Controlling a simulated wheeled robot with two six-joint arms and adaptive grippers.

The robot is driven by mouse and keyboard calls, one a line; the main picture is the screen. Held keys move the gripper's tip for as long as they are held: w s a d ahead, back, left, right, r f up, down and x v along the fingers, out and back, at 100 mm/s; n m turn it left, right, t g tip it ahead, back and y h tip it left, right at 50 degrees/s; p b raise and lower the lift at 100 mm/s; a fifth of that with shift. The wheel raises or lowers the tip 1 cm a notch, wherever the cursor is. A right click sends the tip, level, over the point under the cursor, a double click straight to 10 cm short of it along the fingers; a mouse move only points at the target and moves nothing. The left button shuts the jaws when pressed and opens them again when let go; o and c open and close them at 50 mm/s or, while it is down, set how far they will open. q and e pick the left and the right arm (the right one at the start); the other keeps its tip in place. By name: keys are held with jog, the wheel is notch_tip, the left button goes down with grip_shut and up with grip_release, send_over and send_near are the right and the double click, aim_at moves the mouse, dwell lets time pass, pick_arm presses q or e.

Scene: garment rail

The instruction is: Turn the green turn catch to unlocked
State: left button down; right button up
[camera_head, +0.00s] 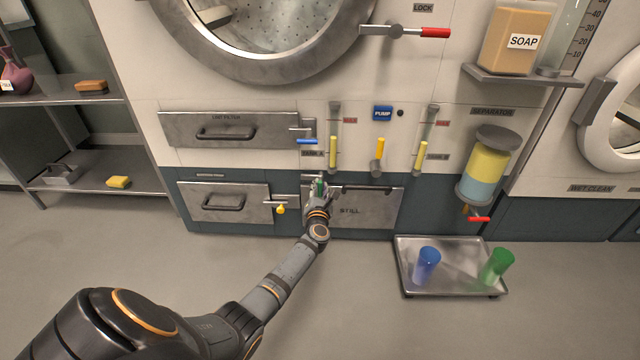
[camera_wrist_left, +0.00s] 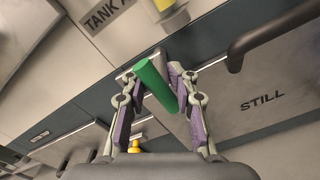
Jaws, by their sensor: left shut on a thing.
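The green turn catch (camera_wrist_left: 157,84) shows in the left wrist view as a green rounded handle on a small metal plate beside the STILL panel. In the head view only a small green bit of it (camera_head: 320,184) shows above my gripper. My left gripper (camera_wrist_left: 154,88) is shut on the green handle, one finger on each side of it. In the head view my left gripper (camera_head: 318,192) is at the upper left corner of the STILL panel (camera_head: 372,212). The handle's lower end lies between the fingers. My right gripper is not in view.
A blue-handled catch (camera_head: 306,141) and a yellow-handled catch (camera_head: 280,208) sit on the drawers to the left. Yellow-handled gauges (camera_head: 333,152) are above. A tray (camera_head: 450,291) with a blue cup (camera_head: 427,265) and a green cup (camera_head: 497,265) lies on the floor at right.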

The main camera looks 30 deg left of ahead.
pick_arm(q)
jog(key=m+p, duration=0.2)
jog(key=m, duration=0.1)
jog(key=shift+r+m, duration=0.1)
jog(key=shift+m, duration=0.3)
jog(key=shift+a+f+m+p, duration=0.15)
jog(key=shift+m+p, duration=0.25)
jog(key=shift+m, duration=0.7)
jog(key=shift+f, duration=0.2)
jog(key=shift+m+p, duration=0.3)
jog(key=shift+m, duration=0.4)
